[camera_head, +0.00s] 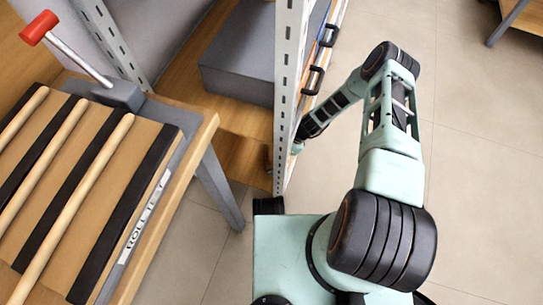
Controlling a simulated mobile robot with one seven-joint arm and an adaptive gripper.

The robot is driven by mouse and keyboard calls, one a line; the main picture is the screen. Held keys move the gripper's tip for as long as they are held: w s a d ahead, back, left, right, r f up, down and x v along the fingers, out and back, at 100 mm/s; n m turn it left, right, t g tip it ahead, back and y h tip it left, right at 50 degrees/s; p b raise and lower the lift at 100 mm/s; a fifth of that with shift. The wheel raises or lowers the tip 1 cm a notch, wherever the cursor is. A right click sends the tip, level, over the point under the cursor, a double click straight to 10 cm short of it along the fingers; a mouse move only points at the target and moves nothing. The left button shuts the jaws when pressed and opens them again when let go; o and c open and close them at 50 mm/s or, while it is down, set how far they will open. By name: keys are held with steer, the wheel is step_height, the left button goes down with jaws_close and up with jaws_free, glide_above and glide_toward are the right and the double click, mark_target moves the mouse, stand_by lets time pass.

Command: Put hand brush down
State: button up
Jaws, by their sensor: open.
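No hand brush shows in the head view; I cannot tell where it is. My arm reaches up from the lower right, bends at the top and comes back down left to the white slotted shelf post (289,95). The post hides most of my gripper. A small dark piece just left of the post, low by the wooden shelf board, lines up with my wrist and looks like the end of my gripper (269,157). What lies between the fingers is hidden.
A wooden table (205,128) at left bears a striped board (95,170) with wooden rods and a red-handled tool (40,27). A grey box (240,58) sits on the wooden shelf (185,80). Tiled floor (480,180) at right is clear. A table corner (520,15) shows top right.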

steer(key=shift+r, duration=0.15)
steer(key=shift+d+r+p, duration=0.15)
steer(key=shift+r+p, duration=0.2)
steer(key=p+v, duration=0.3)
steer(key=v, duration=0.8)
steer(key=shift+d+r, duration=0.1)
steer(key=shift+d, duration=0.1)
